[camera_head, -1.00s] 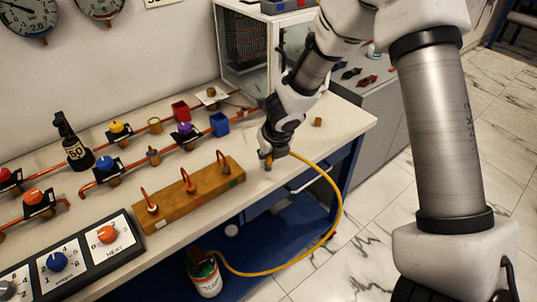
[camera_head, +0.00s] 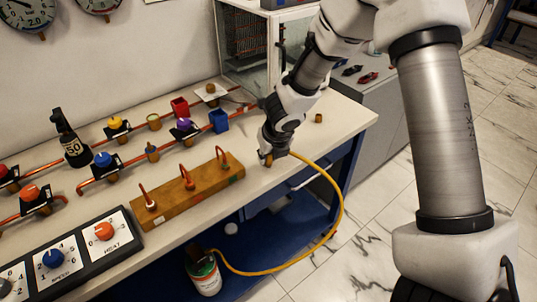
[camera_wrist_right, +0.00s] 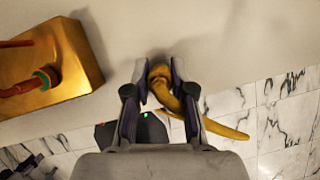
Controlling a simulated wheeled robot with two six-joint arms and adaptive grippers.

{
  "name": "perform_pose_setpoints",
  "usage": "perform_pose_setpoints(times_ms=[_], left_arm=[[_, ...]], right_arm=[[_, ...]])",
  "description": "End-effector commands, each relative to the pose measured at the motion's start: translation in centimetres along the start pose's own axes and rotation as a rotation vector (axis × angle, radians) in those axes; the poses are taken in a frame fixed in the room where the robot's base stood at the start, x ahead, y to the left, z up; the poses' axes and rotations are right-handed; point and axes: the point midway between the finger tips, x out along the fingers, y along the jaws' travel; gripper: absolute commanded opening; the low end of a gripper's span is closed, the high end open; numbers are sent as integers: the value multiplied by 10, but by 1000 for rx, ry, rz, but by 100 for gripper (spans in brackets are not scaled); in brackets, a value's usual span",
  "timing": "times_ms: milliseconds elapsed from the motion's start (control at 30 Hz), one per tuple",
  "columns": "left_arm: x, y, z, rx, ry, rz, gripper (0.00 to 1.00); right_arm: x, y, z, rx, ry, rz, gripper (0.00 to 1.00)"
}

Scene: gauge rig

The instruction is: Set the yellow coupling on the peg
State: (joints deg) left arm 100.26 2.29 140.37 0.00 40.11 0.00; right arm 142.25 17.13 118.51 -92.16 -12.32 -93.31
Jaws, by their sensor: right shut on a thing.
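My right gripper (camera_head: 268,157) is over the front part of the bench, right of the wooden block. It also shows in the wrist view (camera_wrist_right: 160,84), pointing at the pale bench top. Its fingers are shut on the yellow coupling (camera_wrist_right: 160,75), at the end of a yellow hose (camera_wrist_right: 222,129). In the head view the hose (camera_head: 335,190) loops off the bench edge and down. I cannot tell for sure which part is the peg; a short brass piece (camera_head: 318,118) stands free to the right of the gripper. My left gripper is not in view.
The wooden block (camera_head: 160,213) with several copper hooks lies left of the gripper. A control panel (camera_head: 77,262) is front left. The bench is clear around the brass piece.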

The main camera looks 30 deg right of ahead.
Motion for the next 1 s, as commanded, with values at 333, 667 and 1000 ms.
perform_pose_setpoints(times_ms=[333, 667, 1000], left_arm=[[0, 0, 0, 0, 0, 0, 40], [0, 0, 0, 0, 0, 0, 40], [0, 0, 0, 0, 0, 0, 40]], right_arm=[[0, 0, 0, 0, 0, 0, 40], [0, 0, 0, 0, 0, 0, 69], [-23, 0, 1, 2, -3, 0, 69]])
